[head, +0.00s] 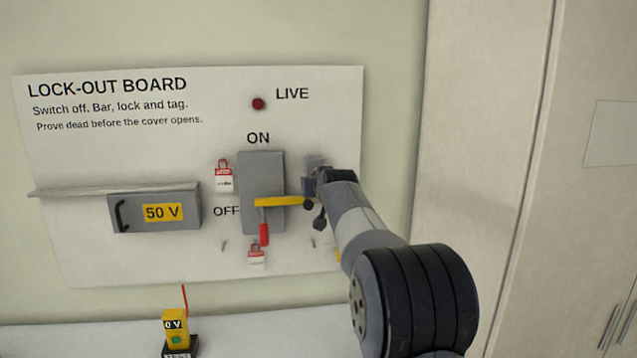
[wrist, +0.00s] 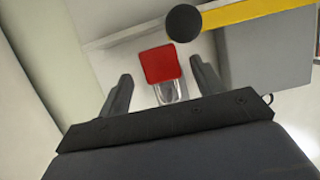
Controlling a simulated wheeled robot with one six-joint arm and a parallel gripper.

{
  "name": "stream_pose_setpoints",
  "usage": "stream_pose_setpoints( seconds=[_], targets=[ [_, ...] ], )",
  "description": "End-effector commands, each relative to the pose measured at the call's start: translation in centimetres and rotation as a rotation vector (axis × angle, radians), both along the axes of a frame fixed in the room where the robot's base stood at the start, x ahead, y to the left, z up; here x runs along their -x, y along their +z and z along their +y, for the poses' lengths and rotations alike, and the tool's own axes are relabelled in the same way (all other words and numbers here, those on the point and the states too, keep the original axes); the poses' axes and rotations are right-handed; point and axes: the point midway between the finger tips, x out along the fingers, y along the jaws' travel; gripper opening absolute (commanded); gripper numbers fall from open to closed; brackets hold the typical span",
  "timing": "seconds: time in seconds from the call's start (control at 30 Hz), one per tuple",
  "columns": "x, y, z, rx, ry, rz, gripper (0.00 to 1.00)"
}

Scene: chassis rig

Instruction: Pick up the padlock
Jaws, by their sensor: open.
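The padlock (wrist: 160,64) shows in the wrist view as a red body with a silver shackle towards my palm. My gripper (wrist: 160,76) is open, with one finger on each side of the padlock and visible gaps between. In the head view my gripper (head: 314,190) is at the right side of the grey switch box (head: 262,172), by the black-knobbed end of the yellow bar (head: 278,202). I cannot make out the padlock there; my gripper and arm probably cover it.
The bar's black knob (wrist: 184,23) is close beyond the padlock. The red switch handle (head: 264,234) points down near OFF. Red-and-white tags hang left of the box (head: 223,176) and below it (head: 256,254). A 50 V box (head: 155,212) and a yellow tester (head: 176,328) are left.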

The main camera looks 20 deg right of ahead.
Motion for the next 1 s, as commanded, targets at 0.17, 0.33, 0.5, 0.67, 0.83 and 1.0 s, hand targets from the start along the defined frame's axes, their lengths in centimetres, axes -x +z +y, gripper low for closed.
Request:
stream_pose_setpoints(
  seconds=[0.17, 0.33, 0.5, 0.67, 0.83, 1.0],
  targets=[
    [-2.1, -0.3, -0.3, 0.000, 0.000, 0.001, 0.64],
    [-2.8, -0.6, -0.4, 0.000, 0.000, -0.001, 0.64],
    [-2.8, -0.7, -0.4, 0.000, 0.000, -0.001, 0.64],
    [-2.8, -0.7, -0.4, 0.000, 0.000, 0.000, 0.54],
    [-2.8, -0.7, -0.4, 0.000, 0.000, 0.000, 0.40],
    [-2.8, -0.7, -0.4, 0.000, 0.000, 0.000, 0.26]
  ],
)
